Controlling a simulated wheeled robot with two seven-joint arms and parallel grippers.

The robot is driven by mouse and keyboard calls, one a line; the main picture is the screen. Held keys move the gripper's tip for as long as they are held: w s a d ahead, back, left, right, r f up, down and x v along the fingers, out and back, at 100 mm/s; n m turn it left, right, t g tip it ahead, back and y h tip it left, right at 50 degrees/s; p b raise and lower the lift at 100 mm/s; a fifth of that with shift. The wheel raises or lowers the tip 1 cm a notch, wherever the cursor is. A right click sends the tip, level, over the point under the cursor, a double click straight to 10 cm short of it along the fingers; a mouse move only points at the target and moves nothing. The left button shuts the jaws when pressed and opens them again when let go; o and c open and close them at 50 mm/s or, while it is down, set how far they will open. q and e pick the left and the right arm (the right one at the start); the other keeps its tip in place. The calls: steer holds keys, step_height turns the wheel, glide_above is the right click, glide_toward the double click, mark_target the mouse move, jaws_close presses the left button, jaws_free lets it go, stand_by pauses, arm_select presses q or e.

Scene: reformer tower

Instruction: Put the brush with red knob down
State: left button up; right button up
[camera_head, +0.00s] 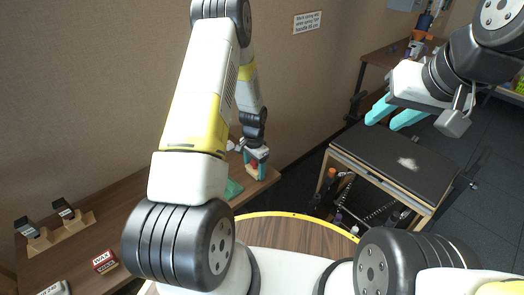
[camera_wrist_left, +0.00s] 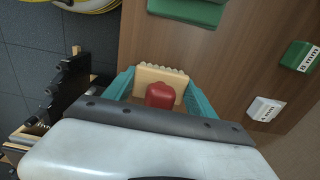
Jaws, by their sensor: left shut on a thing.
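My left gripper (camera_head: 260,166) is low over the right end of the wooden bench along the wall. It is shut on the brush with red knob (camera_head: 254,163). In the left wrist view the red knob (camera_wrist_left: 160,95) sits between the teal fingers, and the brush's cream, ridged-edged body (camera_wrist_left: 158,76) shows beyond it. The brush is over or on the wood near the bench edge; I cannot tell whether it touches. My right gripper (camera_head: 394,113) is open and empty, above the black-topped cart.
The wooden bench (camera_wrist_left: 145,48) carries a green item (camera_wrist_left: 188,10), a green block marked 8 mm (camera_wrist_left: 299,56) and a white block (camera_wrist_left: 264,109). A red box (camera_head: 104,262) and wooden stands stand further left. The black-topped cart (camera_head: 380,155) is right of the bench.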

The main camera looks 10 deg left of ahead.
mark_target(254, 161)
arm_select(q)
steer(key=shift+f, duration=0.25)
steer(key=o, duration=1.5)
steer(key=shift+c, duration=0.2)
step_height(254, 161, up, 12)
steer(key=s+r+n+t, duration=0.1)
steer(key=s+r+n, duration=0.1)
steer(key=s+r, duration=0.5)
steer(key=s+d+r+n+t+h, duration=0.1)
steer(key=s+r+t, duration=0.15)
steer(key=r, duration=0.95)
steer(key=s+r+n+t, duration=0.1)
steer(key=s+r+n, duration=0.1)
steer(key=s+r, duration=0.5)
steer(key=s+d+r+n+t+h, duration=0.1)
steer(key=s+r+n, duration=0.1)
steer(key=s+r, duration=0.4)
steer(key=shift+s+t, duration=0.35)
steer(key=shift+s, duration=0.5)
steer(key=shift+d+r, duration=0.1)
